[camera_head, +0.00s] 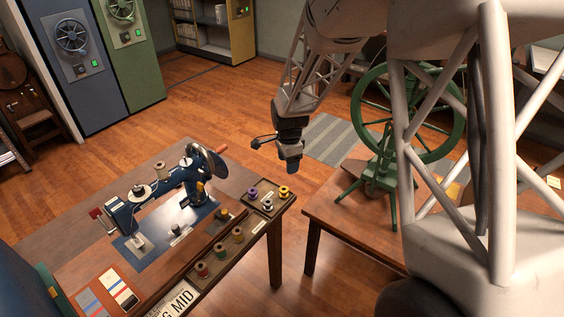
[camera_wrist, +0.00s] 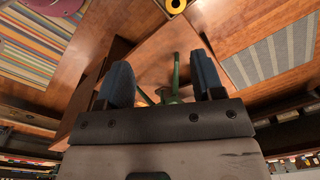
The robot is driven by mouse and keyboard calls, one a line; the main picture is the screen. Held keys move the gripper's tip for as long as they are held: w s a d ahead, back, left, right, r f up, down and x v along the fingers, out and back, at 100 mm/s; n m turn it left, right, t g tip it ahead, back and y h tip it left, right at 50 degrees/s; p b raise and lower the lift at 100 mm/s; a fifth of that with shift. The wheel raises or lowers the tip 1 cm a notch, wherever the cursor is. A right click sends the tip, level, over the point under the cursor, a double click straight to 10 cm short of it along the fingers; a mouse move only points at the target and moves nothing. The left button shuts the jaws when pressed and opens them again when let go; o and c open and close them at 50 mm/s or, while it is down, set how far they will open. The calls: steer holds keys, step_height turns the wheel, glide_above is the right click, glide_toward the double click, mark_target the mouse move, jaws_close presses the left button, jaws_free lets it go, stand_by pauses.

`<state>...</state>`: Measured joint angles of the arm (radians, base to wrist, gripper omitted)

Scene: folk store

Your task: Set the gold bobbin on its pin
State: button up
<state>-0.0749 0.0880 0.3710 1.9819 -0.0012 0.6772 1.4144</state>
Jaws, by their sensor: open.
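The gold bobbin (camera_head: 284,190) sits at the right corner of a small dark tray (camera_head: 262,211) at the right end of the sewing table. A yellow ring-shaped piece (camera_wrist: 176,4), apparently this bobbin, is cut by the top edge of the wrist view. A purple bobbin (camera_head: 253,194) and a dark-and-white bobbin (camera_head: 267,204) are also on the tray. I cannot make out the gold bobbin's pin. My gripper (camera_head: 292,167) hangs above and behind the tray, clear of it. In the wrist view its two blue fingers (camera_wrist: 163,80) are apart with nothing between them.
A blue sewing machine (camera_head: 180,190) stands left of the tray. Several thread spools (camera_head: 220,251) line a wooden rack at the table's front. A green spinning wheel (camera_head: 380,165) stands on the right-hand table (camera_head: 335,220). A gap separates the two tables.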

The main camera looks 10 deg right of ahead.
steer(key=m, duration=0.2)
glide_toward(284, 187)
steer(key=shift+s+a+r, duration=0.15)
steer(key=shift+s+r, duration=0.25)
steer(key=shift+r, duration=0.05)
steer(key=shift+f, duration=0.2)
steer(key=shift+f, duration=4.75)
steer(key=c, duration=0.6)
steer(key=shift+r, duration=0.15)
steer(key=shift+r, duration=2.35)
